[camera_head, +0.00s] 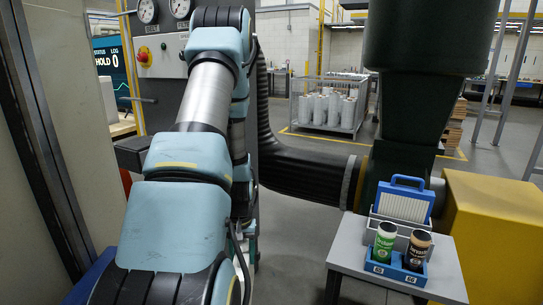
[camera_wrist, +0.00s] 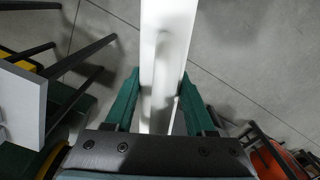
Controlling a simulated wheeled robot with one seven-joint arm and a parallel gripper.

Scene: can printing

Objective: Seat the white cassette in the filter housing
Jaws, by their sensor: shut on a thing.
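In the wrist view, my gripper (camera_wrist: 158,85) has its two green fingers on either side of a long white slab, the white cassette (camera_wrist: 165,25). The fingers are shut on it, and it extends past the top edge of the picture. In the head view my arm hides my gripper and the cassette. A large dark green housing (camera_head: 405,125), joined to a black ribbed hose (camera_head: 305,170), stands right of centre. I take it for the filter housing; its opening cannot be made out.
The grey table (camera_head: 440,275) also holds a blue rack (camera_head: 385,271) with a green can (camera_head: 384,243) and a dark can (camera_head: 417,248). A yellow block (camera_head: 495,225) stands right. A gauge panel (camera_head: 160,85) is behind my arm. Bare floor shows below the cassette in the wrist view.

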